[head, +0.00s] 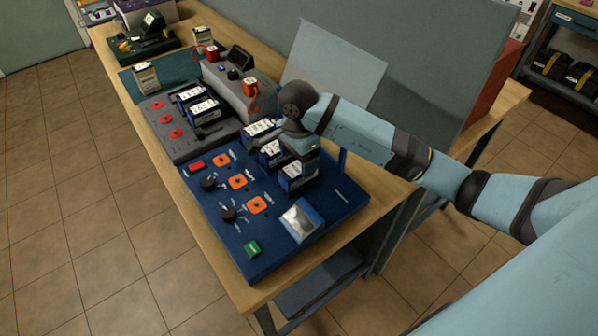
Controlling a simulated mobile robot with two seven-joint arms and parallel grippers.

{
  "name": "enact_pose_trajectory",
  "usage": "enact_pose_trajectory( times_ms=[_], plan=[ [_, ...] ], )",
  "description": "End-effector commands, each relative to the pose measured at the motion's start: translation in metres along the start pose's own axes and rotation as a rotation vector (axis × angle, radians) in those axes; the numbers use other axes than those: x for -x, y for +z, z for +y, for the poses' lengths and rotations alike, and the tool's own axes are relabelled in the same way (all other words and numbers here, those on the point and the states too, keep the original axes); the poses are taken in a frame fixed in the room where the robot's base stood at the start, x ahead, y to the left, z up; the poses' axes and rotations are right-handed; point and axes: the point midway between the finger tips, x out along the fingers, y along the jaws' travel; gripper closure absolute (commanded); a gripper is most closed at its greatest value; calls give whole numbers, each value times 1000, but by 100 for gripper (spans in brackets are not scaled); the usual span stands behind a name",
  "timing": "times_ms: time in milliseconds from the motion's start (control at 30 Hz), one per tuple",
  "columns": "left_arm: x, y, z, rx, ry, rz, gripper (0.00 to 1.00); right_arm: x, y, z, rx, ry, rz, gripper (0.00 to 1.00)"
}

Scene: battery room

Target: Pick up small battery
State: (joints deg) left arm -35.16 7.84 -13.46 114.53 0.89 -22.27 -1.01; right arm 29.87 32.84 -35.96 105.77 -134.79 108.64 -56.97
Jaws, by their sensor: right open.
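Several small blue batteries with white labels stand in view. One battery (297,172) and another (269,149) stand at the back of the blue panel (285,258). A third (258,128) stands near the panel's far corner. Two more, a nearer one (204,108) and a farther one (189,95), stand on the grey panel (185,148). My right gripper (300,153) points down just above the blue panel's batteries, at the nearest one. It is open; its fingertips are hard to make out against the batteries, so contact cannot be told. My left gripper is out of view.
The blue panel carries dark knobs, orange squares, a meter (301,220) and a green button (252,249). A grey partition (400,60) rises behind the bench. Tiled floor lies left.

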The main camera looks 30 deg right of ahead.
Motion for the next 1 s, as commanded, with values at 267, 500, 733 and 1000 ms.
enact_pose_trajectory(
  times_ms=[267,500,733,1000],
  plan=[
    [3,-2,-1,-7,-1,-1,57,-38,-2,2,-2,3,-2,24],
    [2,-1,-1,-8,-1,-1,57,-42,-2,1,0,1,-1,24],
    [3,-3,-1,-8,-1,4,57,-42,-2,2,0,1,-1,68],
    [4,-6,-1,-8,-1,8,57,-41,-2,1,-1,-1,-1,98]
  ],
)
